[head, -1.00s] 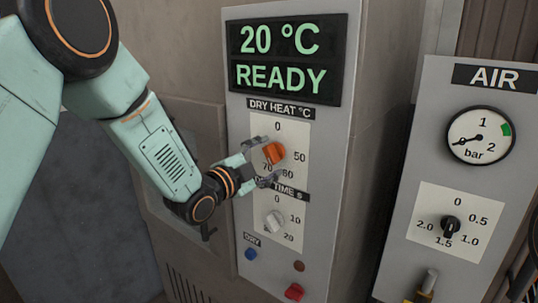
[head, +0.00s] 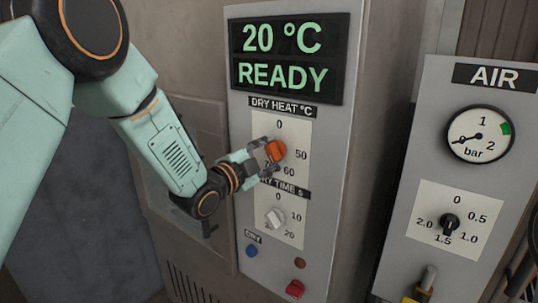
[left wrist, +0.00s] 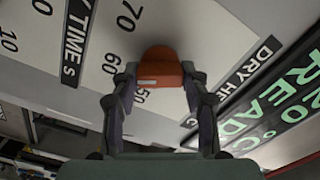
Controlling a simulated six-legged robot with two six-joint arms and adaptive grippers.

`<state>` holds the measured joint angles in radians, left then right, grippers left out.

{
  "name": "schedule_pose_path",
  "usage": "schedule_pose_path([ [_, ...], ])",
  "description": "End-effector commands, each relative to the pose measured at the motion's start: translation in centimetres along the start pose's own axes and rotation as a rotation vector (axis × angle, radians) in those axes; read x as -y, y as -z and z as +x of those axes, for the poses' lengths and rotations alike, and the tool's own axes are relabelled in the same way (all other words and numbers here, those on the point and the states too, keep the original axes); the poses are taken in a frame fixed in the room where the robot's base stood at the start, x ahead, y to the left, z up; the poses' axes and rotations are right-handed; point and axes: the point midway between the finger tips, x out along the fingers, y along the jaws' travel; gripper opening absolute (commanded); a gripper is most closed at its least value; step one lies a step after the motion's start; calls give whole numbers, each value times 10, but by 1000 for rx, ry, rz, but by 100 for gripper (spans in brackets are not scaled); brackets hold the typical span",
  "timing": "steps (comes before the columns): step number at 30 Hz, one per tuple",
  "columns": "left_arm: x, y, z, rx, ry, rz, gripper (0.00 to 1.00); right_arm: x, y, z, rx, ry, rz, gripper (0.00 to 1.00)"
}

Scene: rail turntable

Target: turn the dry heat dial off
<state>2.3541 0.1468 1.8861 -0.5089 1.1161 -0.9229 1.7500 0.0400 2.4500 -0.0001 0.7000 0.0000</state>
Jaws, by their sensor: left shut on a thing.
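The dry heat dial (head: 276,150) is an orange knob on a white scale plate under the DRY HEAT °C label (head: 283,108). My left gripper (head: 267,157) comes from the left with its fingers on either side of the knob, shut on it. In the left wrist view the fingertips (left wrist: 160,78) hold the dial (left wrist: 160,62) from both sides. The 0 stands above the knob in the head view; the fingers hide part of the scale. My right gripper is not in view.
The display (head: 290,58) reads 20 °C READY. Just below is the pale DRY TIME dial (head: 276,218). Lower are a blue button (head: 252,251) and a red one (head: 295,289). The AIR panel with its gauge (head: 480,135) and black dial (head: 449,224) stands at right.

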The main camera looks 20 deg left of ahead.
Motion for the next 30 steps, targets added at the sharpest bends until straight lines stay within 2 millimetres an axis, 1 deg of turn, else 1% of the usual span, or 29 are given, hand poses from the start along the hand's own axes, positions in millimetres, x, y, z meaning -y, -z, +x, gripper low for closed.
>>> schedule_pose_path([
  [1,-1,-2,-1,6,-2,-4,17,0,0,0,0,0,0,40],
  [3,-1,-2,-1,6,-2,-4,14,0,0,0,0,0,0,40],
  [8,-2,-2,-1,7,-3,-15,14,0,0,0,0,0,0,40],
  [14,-2,-2,-1,7,-3,-84,14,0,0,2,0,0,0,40],
  [20,-2,-3,-1,8,-3,-231,14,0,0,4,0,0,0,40],
  [30,-3,-3,-1,10,-4,-552,14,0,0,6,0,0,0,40],
])
